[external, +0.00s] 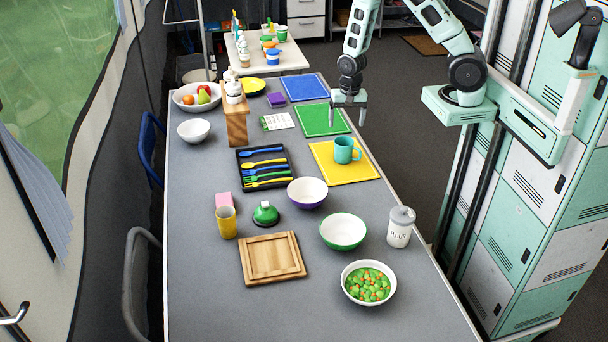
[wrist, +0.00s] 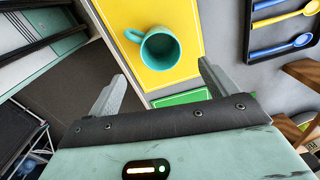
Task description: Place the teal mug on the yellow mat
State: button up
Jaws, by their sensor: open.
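The teal mug (external: 345,150) stands upright on the yellow mat (external: 335,175) near the right edge of the table. In the wrist view the mug (wrist: 160,48) is seen from above, on the yellow mat (wrist: 190,15), with its handle toward the left. My gripper (external: 347,117) is open and empty. It hangs above the table near the green mat, behind the mug in the external view, and is apart from the mug. In the wrist view the two fingers (wrist: 163,85) are spread, with the mug beyond their tips.
A green mat (external: 312,120) and a blue mat (external: 305,88) lie behind the yellow mat. A black cutlery tray (external: 240,170) and a purple bowl (external: 307,192) are to its left. A flour shaker (external: 400,227) and a green bowl (external: 343,231) stand nearer the front.

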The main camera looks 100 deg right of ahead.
jog(key=w+a+r+n, duration=0.1)
jog(key=a+r+n, duration=0.25)
jog(key=a, duration=0.35)
jog(key=w+a+r+n+y, duration=0.1)
jog(key=a+r+n, duration=0.25)
jog(key=a, duration=0.25)
jog(key=a+r+n, duration=0.3)
jog(key=a+n, duration=0.1)
jog(key=a, duration=0.3)
jog(key=s+a+r+n, duration=0.4)
jog(key=s+a+n, duration=0.4)
jog(key=s+a+r+n, duration=0.4)
jog(key=s+a+n, duration=0.3)
jog(key=a+n, duration=0.1)
jog(key=shift+s+r, duration=0.4)
